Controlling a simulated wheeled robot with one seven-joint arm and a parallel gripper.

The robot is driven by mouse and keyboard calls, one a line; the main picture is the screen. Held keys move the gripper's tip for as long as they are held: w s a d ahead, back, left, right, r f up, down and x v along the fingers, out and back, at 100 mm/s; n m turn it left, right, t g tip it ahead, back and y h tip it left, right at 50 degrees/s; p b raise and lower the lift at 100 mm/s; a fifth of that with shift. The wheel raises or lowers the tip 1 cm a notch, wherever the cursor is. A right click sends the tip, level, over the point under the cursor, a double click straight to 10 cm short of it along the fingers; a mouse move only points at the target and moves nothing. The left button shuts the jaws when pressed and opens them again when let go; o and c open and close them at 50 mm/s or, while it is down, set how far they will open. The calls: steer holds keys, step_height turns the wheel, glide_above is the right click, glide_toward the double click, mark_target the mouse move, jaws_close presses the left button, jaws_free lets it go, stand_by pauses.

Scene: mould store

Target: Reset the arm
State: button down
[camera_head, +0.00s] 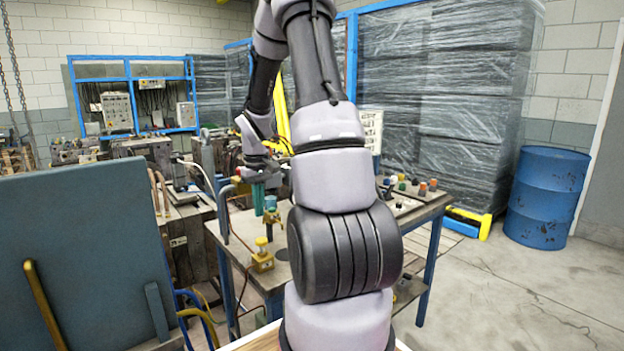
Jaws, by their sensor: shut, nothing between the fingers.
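My arm rises through the middle of the view, bends at the top and comes down on the left. My gripper (258,200) points down above the left part of a work table (330,245), just beside a small teal-topped fitting (271,204). Its green fingers look shut, with nothing seen between them. My arm hides the middle of the table.
A yellow valve-like fitting (262,256) stands at the table's near left. Several small coloured knobs (422,187) are at its right end. A dark panel (85,262) fills the left foreground. A blue drum (547,198) stands right; the floor (510,295) before it is clear.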

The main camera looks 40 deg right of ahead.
stand_by(0.4)
steer(key=s+a+r+m+t, duration=0.15)
steer(key=s+a+r, duration=0.25)
steer(key=r, duration=0.5)
steer(key=s+a+r+m+t, duration=0.1)
steer(key=s+a+r+t, duration=0.15)
steer(key=r, duration=0.55)
steer(key=s+a+r+m+t+y, duration=0.1)
steer(key=s+a+r, duration=0.2)
steer(key=s, duration=0.3)
steer(key=s+a+r+m+t+y, duration=0.1)
steer(key=s+a+r+t, duration=0.1)
steer(key=s+a+r, duration=0.2)
steer(key=s+r, duration=0.2)
steer(key=s, duration=0.1)
steer(key=shift+d, duration=0.1)
